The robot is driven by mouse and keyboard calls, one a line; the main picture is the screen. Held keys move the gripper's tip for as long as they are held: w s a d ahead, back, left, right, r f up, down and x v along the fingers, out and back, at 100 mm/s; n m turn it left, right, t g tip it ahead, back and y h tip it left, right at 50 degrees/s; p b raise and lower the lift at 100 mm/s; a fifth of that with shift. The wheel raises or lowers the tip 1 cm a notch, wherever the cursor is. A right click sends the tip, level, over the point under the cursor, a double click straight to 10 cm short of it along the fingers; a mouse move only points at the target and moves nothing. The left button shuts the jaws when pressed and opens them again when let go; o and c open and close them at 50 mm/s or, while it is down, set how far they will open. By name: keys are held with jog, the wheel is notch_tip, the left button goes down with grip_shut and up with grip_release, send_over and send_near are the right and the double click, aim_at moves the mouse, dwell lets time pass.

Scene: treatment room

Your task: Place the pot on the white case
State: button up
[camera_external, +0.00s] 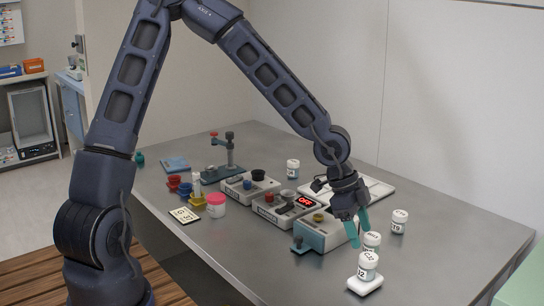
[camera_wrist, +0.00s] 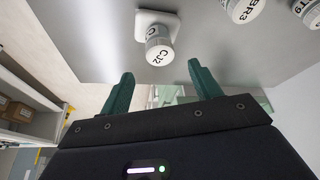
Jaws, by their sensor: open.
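A white pot (camera_external: 367,267) with a dark label stands upright on a small white case (camera_external: 366,286) near the table's front edge. In the wrist view the pot (camera_wrist: 158,50) and the white case (camera_wrist: 150,17) are at the top centre, the pot appearing to rest on the case. My gripper (camera_external: 359,236) is open, its teal fingers pointing down, above and behind the pot. In the wrist view nothing is between the fingers (camera_wrist: 160,78), and the pot lies beyond the tips, apart from them. Similar white pots stand close behind (camera_external: 371,243) and farther right (camera_external: 399,222).
Grey and white devices (camera_external: 284,207), one with a red display, stand mid-table, with a teal-sided device (camera_external: 319,235) left of my gripper. A pink-lidded jar (camera_external: 216,207) and coloured cups stand left. A flat white panel (camera_external: 378,189) lies behind. The table's right side (camera_external: 465,235) is clear.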

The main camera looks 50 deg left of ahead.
jog(key=s+a+r+n+t+y, duration=0.1)
jog(key=s+a+r+n+y, duration=0.2)
jog(key=s+a+r, duration=0.4)
jog(key=s+a+r+n+y, duration=0.25)
jog(key=a+r, duration=0.25)
jog(key=a, duration=0.5)
jog(key=s+a+r+n, duration=0.2)
jog(key=s+a+r, duration=0.1)
jog(key=s, duration=0.3)
jog(key=s+a+r+n+t+h, duration=0.1)
jog(key=s+a+r+n, duration=0.2)
jog(key=s+r, duration=0.2)
jog(key=s+a+r+n, duration=0.3)
jog(key=s+r, duration=0.1)
jog(key=s, duration=0.3)
jog(key=shift+s+t, duration=0.35)
jog(key=shift+t, duration=0.05)
